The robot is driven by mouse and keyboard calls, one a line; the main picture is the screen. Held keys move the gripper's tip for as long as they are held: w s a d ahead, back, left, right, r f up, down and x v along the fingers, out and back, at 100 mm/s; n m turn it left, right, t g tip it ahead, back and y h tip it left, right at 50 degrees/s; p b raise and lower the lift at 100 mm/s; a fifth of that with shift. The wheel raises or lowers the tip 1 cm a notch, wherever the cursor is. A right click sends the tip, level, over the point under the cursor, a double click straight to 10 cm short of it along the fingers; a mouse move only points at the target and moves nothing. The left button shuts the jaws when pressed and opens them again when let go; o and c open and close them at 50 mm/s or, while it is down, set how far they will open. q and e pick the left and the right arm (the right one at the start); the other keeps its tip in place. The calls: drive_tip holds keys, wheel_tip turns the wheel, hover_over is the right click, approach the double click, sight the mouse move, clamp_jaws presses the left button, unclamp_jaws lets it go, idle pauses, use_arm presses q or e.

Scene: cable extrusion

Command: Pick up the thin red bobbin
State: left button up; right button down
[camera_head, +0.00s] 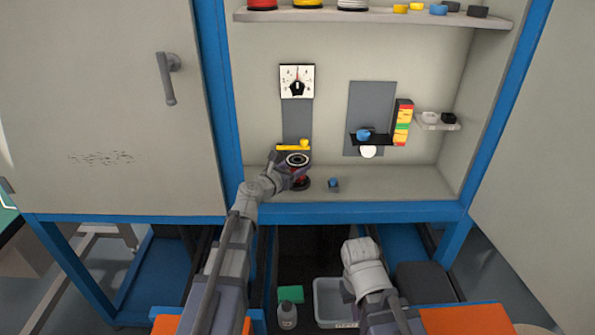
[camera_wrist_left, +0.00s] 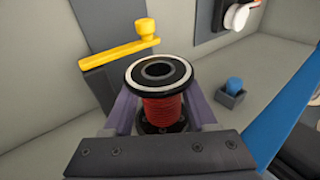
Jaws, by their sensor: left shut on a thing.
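The thin red bobbin (camera_wrist_left: 160,108) has a red wound middle and a black top flange with a white ring. It stands upright between the fingers of my left gripper (camera_wrist_left: 158,115), which is shut on it. In the head view the bobbin's top (camera_head: 297,159) shows at the end of my left arm, inside the cabinet below the dial. Under the red winding, a black round base shows in the wrist view; I cannot tell if the bobbin touches it. My right arm (camera_head: 365,270) hangs low at the right; its fingertips are hidden.
A yellow crank handle (camera_wrist_left: 120,50) is close behind the bobbin. A small holder with a blue knob (camera_wrist_left: 234,88) stands to the right. Other spools (camera_head: 353,4) sit on the upper shelf (camera_head: 400,17). A grey bin (camera_head: 330,300) and a bottle (camera_head: 287,315) are below.

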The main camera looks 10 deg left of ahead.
use_arm(q)
drive_tip(key=shift+c, duration=0.8)
drive_tip(key=shift+r, duration=0.15)
use_arm(e)
drive_tip(key=shift+r, duration=0.15)
